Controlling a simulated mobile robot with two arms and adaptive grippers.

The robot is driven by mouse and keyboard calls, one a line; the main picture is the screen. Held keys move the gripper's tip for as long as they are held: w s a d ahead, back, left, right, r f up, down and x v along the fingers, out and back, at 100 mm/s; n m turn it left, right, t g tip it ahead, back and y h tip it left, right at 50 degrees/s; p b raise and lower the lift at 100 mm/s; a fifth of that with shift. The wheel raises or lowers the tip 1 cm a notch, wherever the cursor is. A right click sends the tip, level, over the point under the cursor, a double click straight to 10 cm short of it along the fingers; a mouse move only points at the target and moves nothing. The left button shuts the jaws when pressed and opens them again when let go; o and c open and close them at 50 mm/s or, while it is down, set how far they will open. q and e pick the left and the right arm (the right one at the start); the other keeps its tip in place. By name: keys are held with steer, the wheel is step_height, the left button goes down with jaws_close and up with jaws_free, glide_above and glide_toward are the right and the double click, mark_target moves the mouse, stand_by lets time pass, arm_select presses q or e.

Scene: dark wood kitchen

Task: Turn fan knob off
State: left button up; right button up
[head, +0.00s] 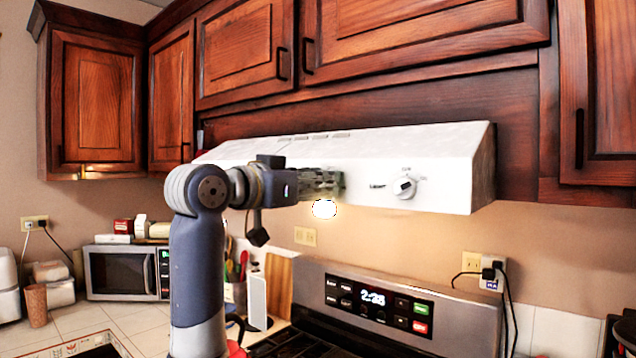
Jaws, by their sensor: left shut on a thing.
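The white range hood (440,180) hangs under the dark wood cabinets. My right gripper is not in view.
The stove panel (372,304) with a lit display stands below the hood. A microwave (122,272) is on the left counter. A utensil holder (238,296) is behind my left arm. Upper cabinets (420,38) are close above the hood.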

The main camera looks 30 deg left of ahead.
arm_select(q)
steer(key=shift+f+n, duration=0.15)
steer(key=shift+n, duration=0.45)
steer(key=o, duration=1)
steer(key=shift+a, duration=0.1)
steer(key=v, duration=1.2)
